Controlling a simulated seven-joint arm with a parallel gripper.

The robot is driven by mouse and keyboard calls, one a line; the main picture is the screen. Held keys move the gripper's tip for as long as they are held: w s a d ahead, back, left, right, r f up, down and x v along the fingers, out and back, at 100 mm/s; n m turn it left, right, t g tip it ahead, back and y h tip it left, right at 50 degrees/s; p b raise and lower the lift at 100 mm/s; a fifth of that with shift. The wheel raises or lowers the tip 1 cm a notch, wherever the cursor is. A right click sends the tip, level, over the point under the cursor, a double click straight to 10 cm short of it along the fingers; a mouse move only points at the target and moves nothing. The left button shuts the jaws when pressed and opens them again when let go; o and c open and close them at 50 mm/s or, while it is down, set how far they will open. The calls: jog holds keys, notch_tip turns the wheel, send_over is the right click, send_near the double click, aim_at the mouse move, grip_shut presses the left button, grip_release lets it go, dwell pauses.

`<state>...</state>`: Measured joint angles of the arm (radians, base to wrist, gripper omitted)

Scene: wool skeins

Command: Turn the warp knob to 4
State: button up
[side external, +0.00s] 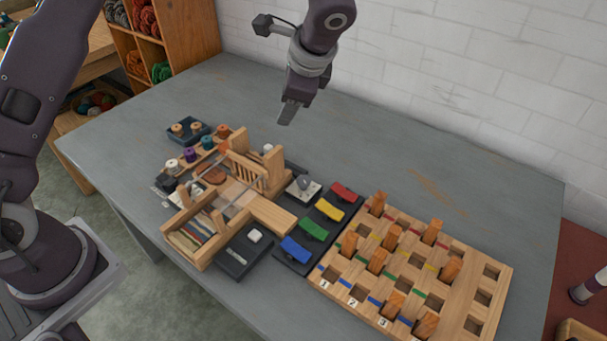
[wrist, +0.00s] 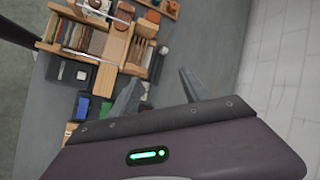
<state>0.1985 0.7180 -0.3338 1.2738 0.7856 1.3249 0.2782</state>
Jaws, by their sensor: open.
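A grey round knob (side external: 304,183) sits on a small pale plate on a dark base, just right of the small wooden loom (side external: 256,170). I take it as the warp knob, but no label or number is readable. A small white-topped part, possibly this knob (wrist: 163,50), shows beside the loom in the wrist view. My gripper (side external: 287,113) hangs high above the table behind the loom, touching nothing. Its two fingers (wrist: 157,80) are apart and empty in the wrist view.
A dark panel with red, yellow, green and blue levers (side external: 312,232) lies right of the knob. A wooden peg board (side external: 465,268) with several orange pegs stands further right. Spools (side external: 190,155) stand left of the loom. The table's back (side external: 400,150) is clear.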

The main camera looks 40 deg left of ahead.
aim_at(303, 179)
notch_tip(303, 179, up, 4)
jog(key=w+d+n+g+h, duration=0.2)
jog(key=w+n+h, duration=0.1)
jog(key=n+h, duration=0.25)
jog(key=shift+m, duration=0.35)
jog(key=f, duration=2.5)
jog(key=shift+s+f, duration=0.25)
jog(key=shift+a, duration=0.1)
grip_shut()
